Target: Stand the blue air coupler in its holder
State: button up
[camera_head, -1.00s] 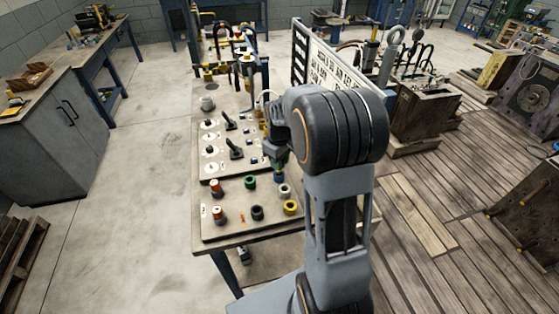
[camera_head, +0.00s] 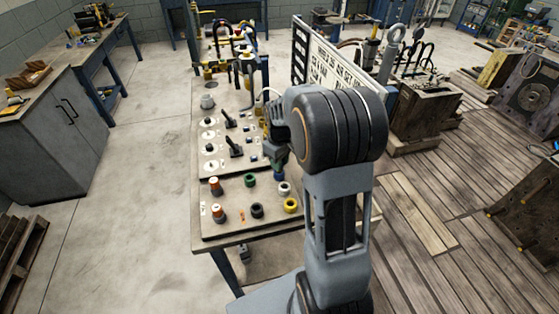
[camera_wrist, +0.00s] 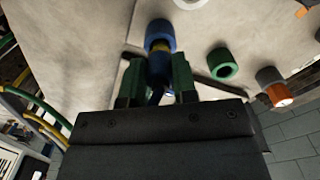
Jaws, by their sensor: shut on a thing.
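My gripper (camera_wrist: 156,85) has green fingers, shut on the blue air coupler (camera_wrist: 158,67), which is blue with a yellow band. In the head view my gripper (camera_head: 275,162) is over the right part of the near board, partly hidden by my arm. Blue (camera_head: 278,173) shows just below it, close to the grey-white ring. In the wrist view a wider blue round part (camera_wrist: 160,35) lies in line with the coupler's far end. I cannot tell whether it is the blue holder or part of the coupler, nor whether the coupler touches the board.
Near it on the board (camera_head: 235,228) stand a green ring (camera_head: 250,181), a grey-white ring (camera_head: 284,188), a black ring (camera_head: 257,211), a yellow ring (camera_head: 290,205) and orange-topped pieces (camera_head: 218,213). A white sign panel (camera_head: 335,65) stands behind my arm. Floor left of the table is clear.

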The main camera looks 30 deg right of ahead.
jog(key=shift+f+b, duration=0.4)
jog(key=shift+f, duration=0.15)
dwell(0.4)
jog(key=o, duration=1)
jog(key=shift+o, duration=0.3)
jog(key=o, duration=0.3)
jog(key=shift+r, duration=0.1)
jog(key=shift+r+p, duration=2.95)
jog(key=shift+r, duration=0.75)
